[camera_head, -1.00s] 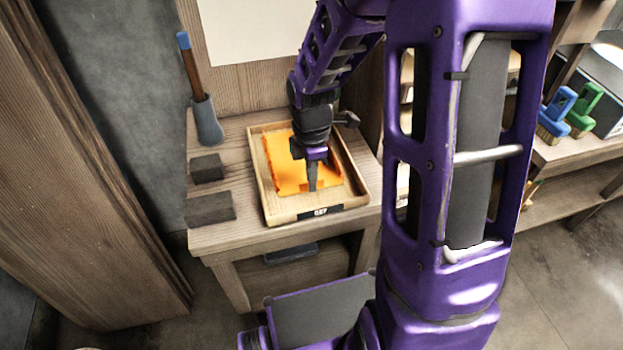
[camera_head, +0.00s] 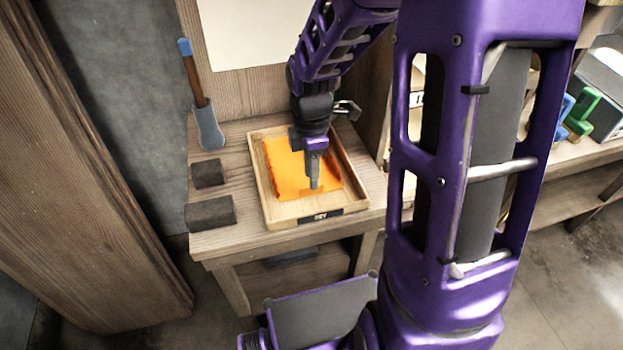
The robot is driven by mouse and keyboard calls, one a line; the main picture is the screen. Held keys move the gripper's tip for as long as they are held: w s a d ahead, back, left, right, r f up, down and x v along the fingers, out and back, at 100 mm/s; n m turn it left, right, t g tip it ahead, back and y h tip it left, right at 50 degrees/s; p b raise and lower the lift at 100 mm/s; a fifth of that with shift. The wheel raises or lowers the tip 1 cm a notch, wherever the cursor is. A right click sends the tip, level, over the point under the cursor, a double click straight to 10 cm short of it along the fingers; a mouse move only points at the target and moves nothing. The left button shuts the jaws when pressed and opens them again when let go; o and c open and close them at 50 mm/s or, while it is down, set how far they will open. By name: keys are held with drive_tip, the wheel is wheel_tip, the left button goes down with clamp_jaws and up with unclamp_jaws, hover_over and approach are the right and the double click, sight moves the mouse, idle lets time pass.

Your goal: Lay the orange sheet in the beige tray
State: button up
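The orange sheet (camera_head: 286,172) lies inside the beige tray (camera_head: 263,203), spread over most of its floor and looking nearly flat, with uneven edges. The tray sits on a wooden table and has a dark label on its front wall. My gripper (camera_head: 314,186) points down over the tray, its fingertips at the near right part of the sheet, at or very close to its surface. The fingers appear as one narrow block, so I cannot tell whether they are parted or pinch the sheet. My gripper hides part of the sheet's right side.
Two dark blocks (camera_head: 209,212) lie on the table left of the tray. Behind them a blue-tipped handle stands in a grey holder (camera_head: 207,128). A tall wooden panel (camera_head: 75,180) stands at left. A shelf with green (camera_head: 582,112) and blue brushes is at right.

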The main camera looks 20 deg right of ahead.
wheel_tip(320, 180, up, 8)
drive_tip(key=p, duration=0.1)
drive_tip(key=shift+r, duration=0.2)
idle(0.3)
